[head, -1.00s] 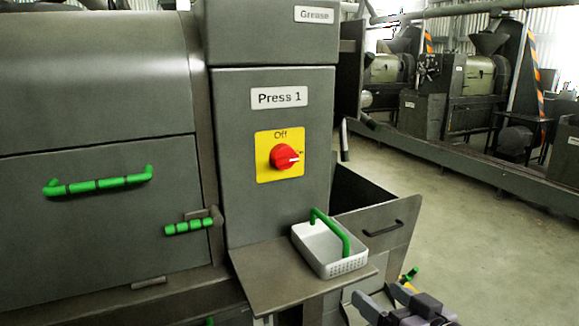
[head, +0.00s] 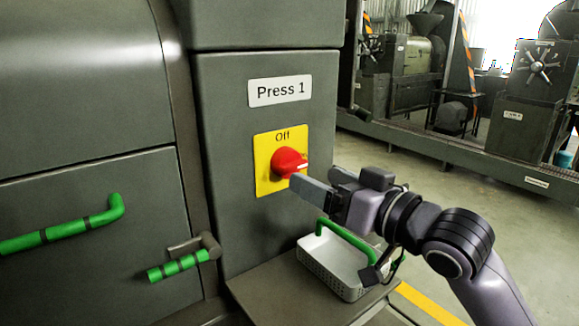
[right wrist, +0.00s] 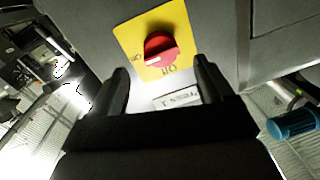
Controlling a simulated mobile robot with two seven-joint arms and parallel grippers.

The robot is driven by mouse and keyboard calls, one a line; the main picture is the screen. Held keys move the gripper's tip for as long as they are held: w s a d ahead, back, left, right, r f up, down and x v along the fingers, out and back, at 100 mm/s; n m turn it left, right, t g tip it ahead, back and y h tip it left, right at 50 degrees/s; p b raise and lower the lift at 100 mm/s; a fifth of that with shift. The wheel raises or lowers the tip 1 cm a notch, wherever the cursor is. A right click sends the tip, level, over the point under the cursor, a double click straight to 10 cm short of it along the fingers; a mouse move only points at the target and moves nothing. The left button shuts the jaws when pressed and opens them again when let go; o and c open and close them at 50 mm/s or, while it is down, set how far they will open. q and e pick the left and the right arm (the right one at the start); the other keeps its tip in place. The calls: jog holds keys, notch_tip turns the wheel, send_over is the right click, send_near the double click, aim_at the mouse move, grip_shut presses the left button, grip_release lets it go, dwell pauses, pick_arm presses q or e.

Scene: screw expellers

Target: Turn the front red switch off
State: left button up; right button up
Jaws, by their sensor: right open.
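The red switch (head: 287,160) is a round knob on a yellow plate (head: 263,178) on the front of the grey Press 1 cabinet. "Off" is printed at the top of the plate. The knob's white mark points right, away from "Off". My right gripper (head: 314,178) is open, just in front of and right of the knob; one finger covers the plate's lower right part. In the right wrist view the knob (right wrist: 160,48) appears between and beyond the open fingertips (right wrist: 160,70), its white mark toward "On". Contact is not visible. My left gripper is out of view.
A white basket (head: 335,262) with a green handle stands on a grey shelf (head: 275,292) below my right gripper. Green-handled panels are at the left. Other machines stand across the open floor at the right.

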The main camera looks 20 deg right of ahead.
aim_at(289, 164)
jog(key=p+x, duration=0.1)
jog(key=x, duration=0.5)
jog(key=shift+w, duration=0.15)
jog(key=c, duration=1)
